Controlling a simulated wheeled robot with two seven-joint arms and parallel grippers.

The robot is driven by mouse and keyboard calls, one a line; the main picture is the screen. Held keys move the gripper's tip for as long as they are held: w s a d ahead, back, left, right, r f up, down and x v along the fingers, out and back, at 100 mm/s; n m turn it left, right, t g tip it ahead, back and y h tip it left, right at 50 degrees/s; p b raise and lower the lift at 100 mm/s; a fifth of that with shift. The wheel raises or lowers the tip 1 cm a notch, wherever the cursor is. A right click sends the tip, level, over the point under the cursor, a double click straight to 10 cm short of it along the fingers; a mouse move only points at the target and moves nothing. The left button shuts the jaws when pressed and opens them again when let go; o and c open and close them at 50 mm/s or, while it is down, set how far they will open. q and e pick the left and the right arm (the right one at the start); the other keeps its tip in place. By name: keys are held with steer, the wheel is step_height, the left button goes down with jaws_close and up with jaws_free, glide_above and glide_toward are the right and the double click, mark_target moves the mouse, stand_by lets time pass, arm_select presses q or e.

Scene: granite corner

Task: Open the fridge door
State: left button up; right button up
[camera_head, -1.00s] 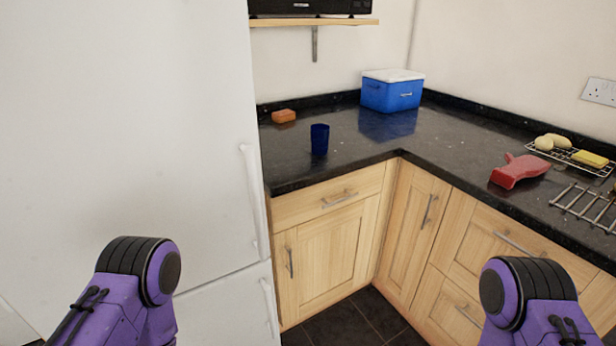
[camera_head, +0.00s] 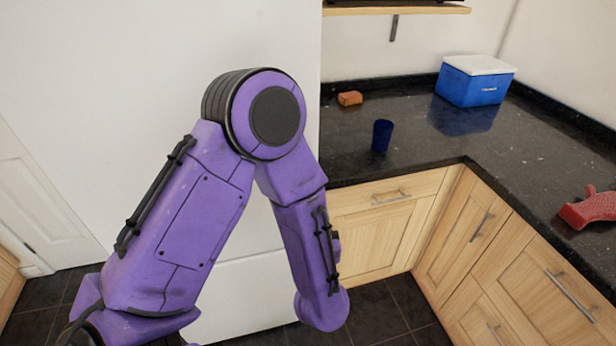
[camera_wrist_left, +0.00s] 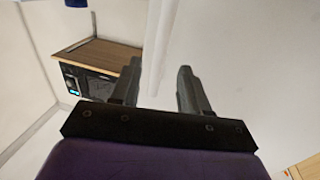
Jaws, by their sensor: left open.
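The white fridge (camera_head: 150,70) fills the left of the head view, and its door looks shut. My left arm reaches up in front of it, hiding the handle and my left gripper in that view. In the left wrist view my left gripper (camera_wrist_left: 159,72) is open, with its two dark fingers apart. The white fridge handle (camera_wrist_left: 160,40) runs down between the fingers, with a gap visible on the right side. I cannot tell how deep it sits between them. The fridge door surface (camera_wrist_left: 245,70) lies to the right. My right gripper is not in view.
A dark counter (camera_head: 440,140) over wooden cabinets (camera_head: 385,240) stands right of the fridge. A wooden shelf (camera_wrist_left: 107,54) shows in the wrist view.

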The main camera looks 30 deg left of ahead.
arm_select(q)
steer(key=p+x, duration=0.2)
steer(key=x, duration=0.7)
steer(key=shift+a+f+p, duration=0.25)
steer(key=shift+a+p, duration=0.05)
steer(key=shift+w, duration=0.15)
jaws_close()
